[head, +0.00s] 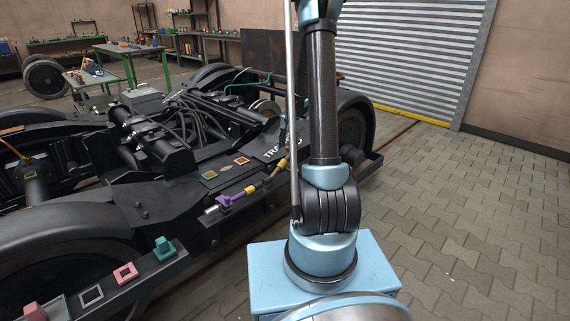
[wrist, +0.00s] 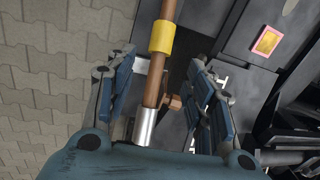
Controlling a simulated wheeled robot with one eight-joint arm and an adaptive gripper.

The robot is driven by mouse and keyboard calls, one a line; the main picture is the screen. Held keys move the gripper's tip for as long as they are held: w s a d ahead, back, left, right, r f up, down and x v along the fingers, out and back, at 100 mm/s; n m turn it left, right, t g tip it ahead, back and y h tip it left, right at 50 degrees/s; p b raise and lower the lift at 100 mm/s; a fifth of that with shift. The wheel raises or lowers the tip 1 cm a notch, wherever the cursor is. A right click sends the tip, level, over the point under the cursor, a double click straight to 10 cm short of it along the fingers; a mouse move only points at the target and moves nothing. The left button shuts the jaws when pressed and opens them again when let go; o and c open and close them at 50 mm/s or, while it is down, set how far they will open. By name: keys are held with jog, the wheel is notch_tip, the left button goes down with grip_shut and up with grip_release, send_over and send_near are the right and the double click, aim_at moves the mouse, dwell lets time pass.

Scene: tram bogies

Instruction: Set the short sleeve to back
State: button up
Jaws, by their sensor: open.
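A thin rod assembly lies along the near side of the bogie. In the head view it has a bright metal end, a purple piece (head: 232,199), a yellow band (head: 250,189) and a brown stretch (head: 266,178). In the wrist view, a brown rod (wrist: 152,83) with a yellow band (wrist: 162,37), a small brown side knob (wrist: 173,102) and a silver end (wrist: 145,127) runs between my fingers. Which piece is the short sleeve, I cannot tell. My gripper (wrist: 163,62) is open, with one finger on each side of the brown rod. My arm partly hides the far end in the head view.
The black bogie frame (head: 150,205) fills the left. Framed squares and coloured blocks, including a green one (head: 163,248) and a pink one (head: 125,272), sit on its near beam. Paved floor (head: 470,230) is free at right, before a roller shutter (head: 410,55).

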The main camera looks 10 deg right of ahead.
aim_at(285, 158)
jog(key=f, duration=0.6)
jog(key=w+a+f, duration=0.1)
jog(key=f, duration=0.2)
jog(key=shift+r, duration=0.1)
grip_shut()
